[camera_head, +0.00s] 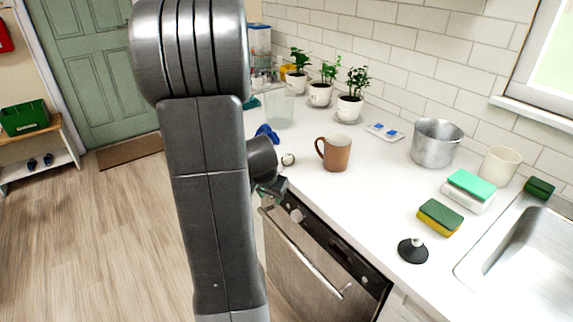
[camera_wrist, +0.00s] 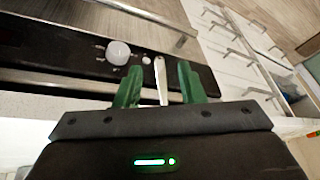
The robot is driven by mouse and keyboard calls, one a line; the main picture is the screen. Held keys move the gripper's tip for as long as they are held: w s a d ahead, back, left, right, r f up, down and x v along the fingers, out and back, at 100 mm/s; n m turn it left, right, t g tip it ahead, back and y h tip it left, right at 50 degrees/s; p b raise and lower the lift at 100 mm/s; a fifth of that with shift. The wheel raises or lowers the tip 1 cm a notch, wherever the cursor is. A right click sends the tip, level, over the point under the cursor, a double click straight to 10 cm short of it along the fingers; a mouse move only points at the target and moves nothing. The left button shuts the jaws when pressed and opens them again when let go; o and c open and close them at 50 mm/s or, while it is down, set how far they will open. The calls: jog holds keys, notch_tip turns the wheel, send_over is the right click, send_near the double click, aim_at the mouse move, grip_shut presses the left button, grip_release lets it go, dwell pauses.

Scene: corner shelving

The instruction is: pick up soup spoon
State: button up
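My gripper (camera_head: 270,194) is at the counter's front edge, above the dishwasher, partly hidden behind my arm in the head view. In the wrist view its two green fingers (camera_wrist: 160,82) stand apart. A narrow pale silver strip (camera_wrist: 160,78) shows between them. It looks like the soup spoon's handle, with a gap visible on each side. Its lower end is hidden by my gripper's body, and no spoon bowl shows. I cannot make out the spoon for certain in the head view.
A brown mug (camera_head: 334,153) and a small pale round object (camera_head: 288,159) stand on the counter nearby. A metal pot (camera_head: 436,143), sponges (camera_head: 440,217) and a black stopper (camera_head: 413,251) are farther right. The dishwasher handle (camera_head: 306,262) and knob (camera_wrist: 119,52) are below the edge.

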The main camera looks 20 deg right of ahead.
grip_shut()
jog(key=shift+r, duration=0.15)
